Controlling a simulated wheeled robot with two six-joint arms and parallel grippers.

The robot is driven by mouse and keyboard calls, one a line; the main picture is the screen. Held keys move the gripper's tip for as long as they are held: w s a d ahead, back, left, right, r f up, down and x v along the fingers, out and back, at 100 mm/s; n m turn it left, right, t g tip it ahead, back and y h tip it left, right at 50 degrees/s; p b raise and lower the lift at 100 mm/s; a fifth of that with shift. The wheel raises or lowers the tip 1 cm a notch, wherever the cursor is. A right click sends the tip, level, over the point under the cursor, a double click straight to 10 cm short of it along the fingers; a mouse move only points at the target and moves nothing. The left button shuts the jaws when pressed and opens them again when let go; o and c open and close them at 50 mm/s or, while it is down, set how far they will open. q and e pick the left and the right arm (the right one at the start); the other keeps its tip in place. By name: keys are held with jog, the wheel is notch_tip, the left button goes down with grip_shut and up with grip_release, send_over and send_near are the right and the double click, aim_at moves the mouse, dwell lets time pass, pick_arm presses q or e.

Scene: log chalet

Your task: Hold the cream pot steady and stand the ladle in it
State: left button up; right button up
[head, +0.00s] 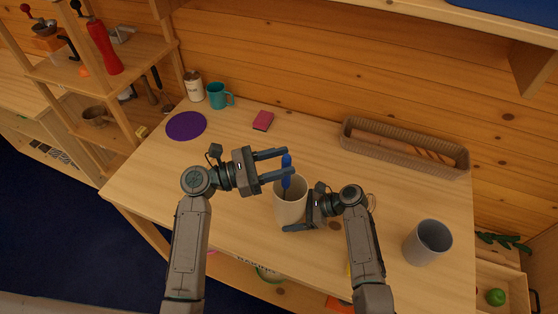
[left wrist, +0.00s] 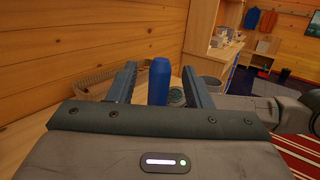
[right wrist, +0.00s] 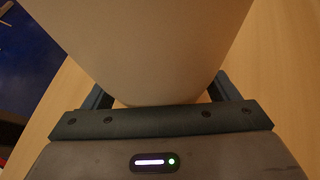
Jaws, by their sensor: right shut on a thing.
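The cream pot (head: 290,205) stands upright on the table, and it fills the right wrist view (right wrist: 140,40). My right gripper (head: 298,212) is shut on the pot, low on its side. The ladle stands in the pot with its blue handle (head: 286,165) up and its dark shaft going down inside the rim; its lower end is hidden. My left gripper (head: 277,164) is open, its fingers on either side of the blue handle. In the left wrist view the handle (left wrist: 159,82) stands between the fingers with gaps on both sides.
A grey pot (head: 428,242) stands at the table's right. A wicker basket with bread (head: 362,146) lies along the back wall. The table's left front is clear.

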pick_arm(q)
jog(key=shift+a, duration=0.1)
jog(key=v, duration=1.2)
dwell(0.6)
pick_arm(e)
jog(key=o, duration=0.8)
jog(key=shift+d, duration=0.1)
